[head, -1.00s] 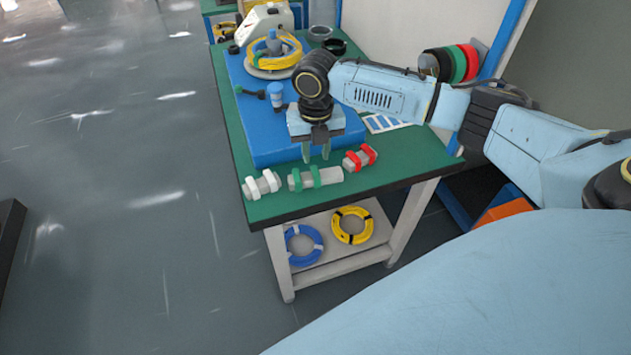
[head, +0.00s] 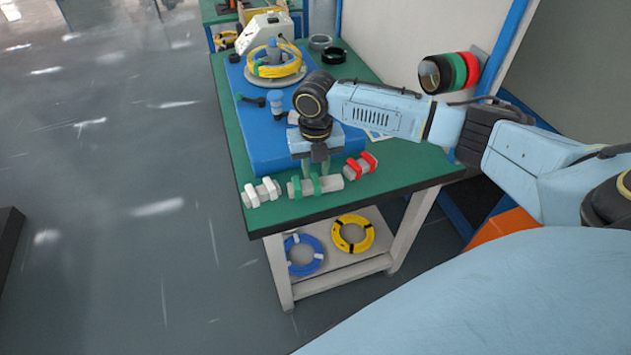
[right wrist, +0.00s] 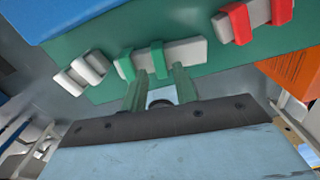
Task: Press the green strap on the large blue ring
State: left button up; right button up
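Two green straps (head: 316,186) sit around a grey block on the near edge of the green table; they also show in the right wrist view (right wrist: 158,60). My right gripper (head: 315,168) points down just above and behind this block. In the right wrist view its two green fingers (right wrist: 160,84) are apart, with nothing visible between them. I cannot tell whether the fingertips touch the block or straps. A blue ring (head: 319,254) with white straps lies on the lower shelf; I see no green strap on it. My left gripper is out of view.
Grey blocks with white straps (head: 262,192) and red straps (head: 361,166) flank the green-strapped one. A yellow coil (head: 290,66) sits on a stand on the blue platform (head: 252,140). A yellow ring (head: 366,238) lies on the shelf. Black, green and red rolls (head: 449,72) hang behind.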

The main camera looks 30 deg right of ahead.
jog(key=shift+f, duration=0.6)
jog(key=shift+f+b, duration=0.45)
jog(key=shift+f, duration=0.3)
jog(key=shift+r+p, duration=0.2)
jog(key=shift+p, duration=0.4)
jog(key=c, duration=0.6)
